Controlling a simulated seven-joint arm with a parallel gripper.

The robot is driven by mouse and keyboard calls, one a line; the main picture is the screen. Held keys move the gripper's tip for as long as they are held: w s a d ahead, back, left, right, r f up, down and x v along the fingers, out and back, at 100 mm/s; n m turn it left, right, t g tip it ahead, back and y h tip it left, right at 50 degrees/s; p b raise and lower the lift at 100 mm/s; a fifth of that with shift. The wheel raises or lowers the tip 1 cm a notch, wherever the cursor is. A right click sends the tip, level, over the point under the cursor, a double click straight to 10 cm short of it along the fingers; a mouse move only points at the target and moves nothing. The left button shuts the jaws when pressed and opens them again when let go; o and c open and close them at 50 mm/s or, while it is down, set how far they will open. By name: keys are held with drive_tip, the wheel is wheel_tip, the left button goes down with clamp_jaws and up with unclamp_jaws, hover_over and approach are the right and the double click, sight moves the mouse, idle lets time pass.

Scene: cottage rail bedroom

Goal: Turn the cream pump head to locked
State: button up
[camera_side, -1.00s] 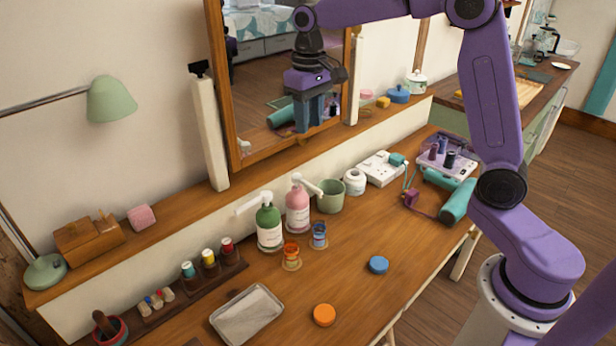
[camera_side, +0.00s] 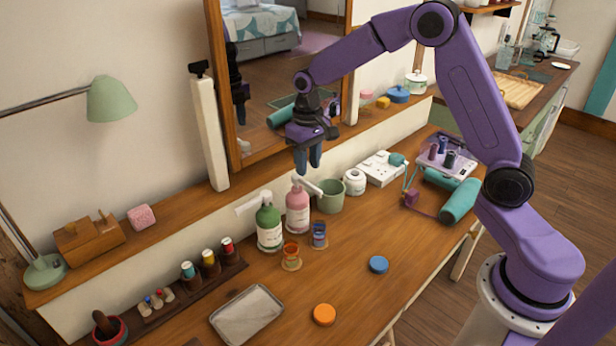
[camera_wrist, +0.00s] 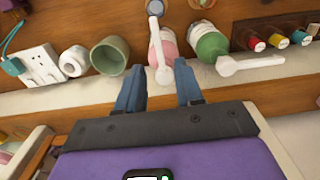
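A pink bottle (camera_side: 298,213) stands upright on the table with a pale cream pump head (camera_side: 309,186) whose spout points right and toward the camera. A green bottle (camera_side: 269,233) stands to its left with a similar pale pump head (camera_side: 253,203). My gripper (camera_side: 308,168) points down just above the pink bottle's pump head. In the wrist view, my gripper (camera_wrist: 159,84) has its two blue fingers apart, and the pink bottle's pump head (camera_wrist: 158,48) shows in the gap between them. Contact is not visible.
A green cup (camera_side: 331,197) and a white jar (camera_side: 355,182) stand right of the pink bottle. Small orange (camera_side: 291,252) and blue (camera_side: 319,236) items sit in front. The mirror (camera_side: 262,80) and shelf are close behind.

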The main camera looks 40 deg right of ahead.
sight(308, 183)
drive_tip(key=shift+f, duration=2.4)
clamp_jaws()
